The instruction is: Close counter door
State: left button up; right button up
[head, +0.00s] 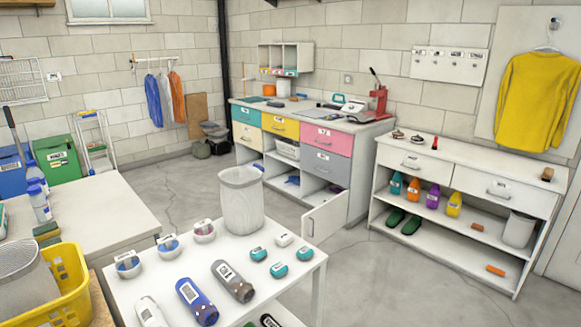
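The counter (357,136) stands against the back wall, with teal, yellow, pink and grey drawer fronts. Its white door (326,218) is low on the right part of the counter and stands swung open into the room. The door has a small handle and a label near its left edge. Part of the open compartment (318,189) shows above and behind the door. Neither of my grippers shows in the head view.
A white shelf unit (459,172) stands to the right. Grey floor (385,280) is clear between table and shelf unit.

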aim_at(318, 224)
jog(key=i+l, duration=0.2)
jog(key=l, duration=0.15)
jog(key=i+l, duration=0.15)
jog(key=l, duration=0.15)
jog(key=i+l+u, duration=0.1)
jog(key=l, duration=0.25)
jog(key=i+l, duration=0.3)
jog(key=i+l+u, duration=0.1)
jog(key=l, duration=0.25)
jog(key=i+l, duration=0.2)
jog(key=l, duration=0.15)
jog(key=i+l, duration=0.2)
jog(key=l, duration=0.15)
jog(key=u, duration=0.05)
